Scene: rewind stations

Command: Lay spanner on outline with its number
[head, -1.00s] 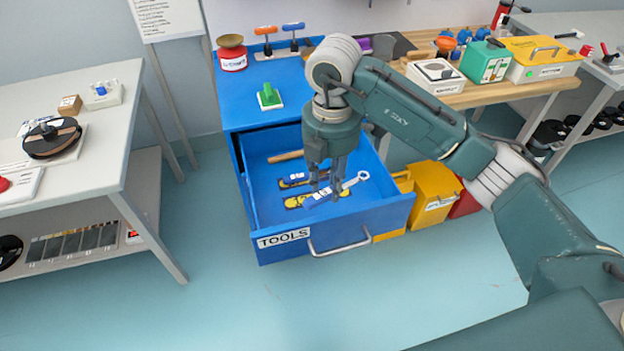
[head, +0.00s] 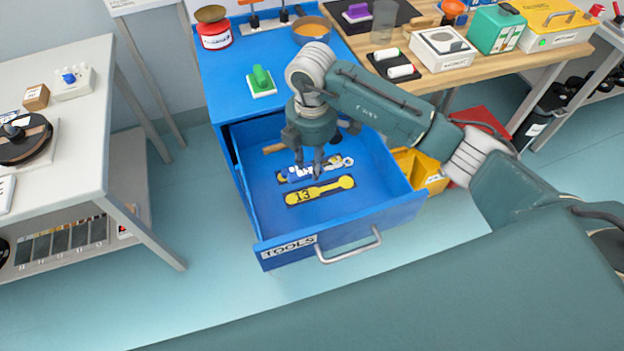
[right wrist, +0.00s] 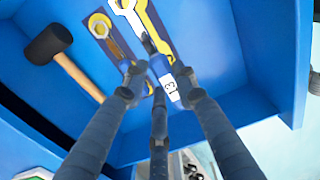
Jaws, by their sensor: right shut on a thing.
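My right gripper (head: 312,170) is shut on a spanner inside the open blue drawer (head: 400,212). The spanner's pale ring end (head: 346,161) points right in the head view. In the right wrist view its blue grip carries a white label (right wrist: 171,87) that seems to read 13. The front outline (head: 322,190), yellow on a dark plate and marked 13, is bare. In the head view the spanner appears behind it, over the back outline. In the right wrist view a smaller blue-handled spanner (right wrist: 113,47) lies on the back outline; its number is hidden. The spanner's height is unclear.
The drawer's front wall has a metal handle (head: 350,247). A green-handled block (head: 261,82) stands on the cabinet top. The drawer floor left of the outlines is clear.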

